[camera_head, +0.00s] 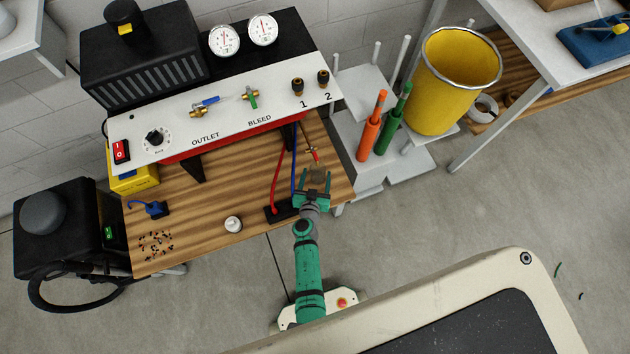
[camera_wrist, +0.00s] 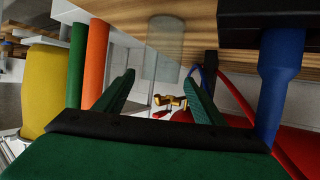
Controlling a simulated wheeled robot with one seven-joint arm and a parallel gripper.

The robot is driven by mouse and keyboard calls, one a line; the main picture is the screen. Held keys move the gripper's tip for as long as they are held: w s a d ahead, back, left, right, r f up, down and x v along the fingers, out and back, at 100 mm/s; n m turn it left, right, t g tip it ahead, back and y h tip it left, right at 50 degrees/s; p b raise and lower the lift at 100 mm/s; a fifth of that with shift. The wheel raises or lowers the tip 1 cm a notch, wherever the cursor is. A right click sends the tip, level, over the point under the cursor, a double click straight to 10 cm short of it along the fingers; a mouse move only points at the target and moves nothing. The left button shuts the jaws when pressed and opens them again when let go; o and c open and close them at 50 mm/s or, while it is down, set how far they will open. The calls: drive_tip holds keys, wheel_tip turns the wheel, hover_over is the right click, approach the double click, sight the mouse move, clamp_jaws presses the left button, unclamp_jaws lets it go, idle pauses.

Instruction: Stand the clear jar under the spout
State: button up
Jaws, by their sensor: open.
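The clear jar (camera_wrist: 165,42) is a see-through, greyish cylinder that stands on the wooden bench top. In the wrist view, where the bench appears at the top, it is ahead of my gripper (camera_wrist: 159,78) and between the lines of its two fingers. My gripper also shows in the head view (camera_head: 314,181), green, open and empty, at the bench's right end. The jar (camera_head: 318,173) is faint there, just beyond the fingertips. A brass spout with a red handle (camera_wrist: 170,102) shows between the fingers; in the head view the spout (camera_head: 313,154) is behind the jar.
A red hose (camera_head: 278,178) and a blue hose (camera_head: 294,165) run down to a black block (camera_head: 278,212) close left of my gripper. A white knob-like piece (camera_head: 233,224) lies on the bench. Orange (camera_head: 369,130) and green (camera_head: 391,122) cylinders and a yellow bin (camera_head: 450,85) stand right.

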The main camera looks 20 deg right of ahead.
drive_tip(key=shift+v, duration=2)
drive_tip(key=shift+w, duration=0.1)
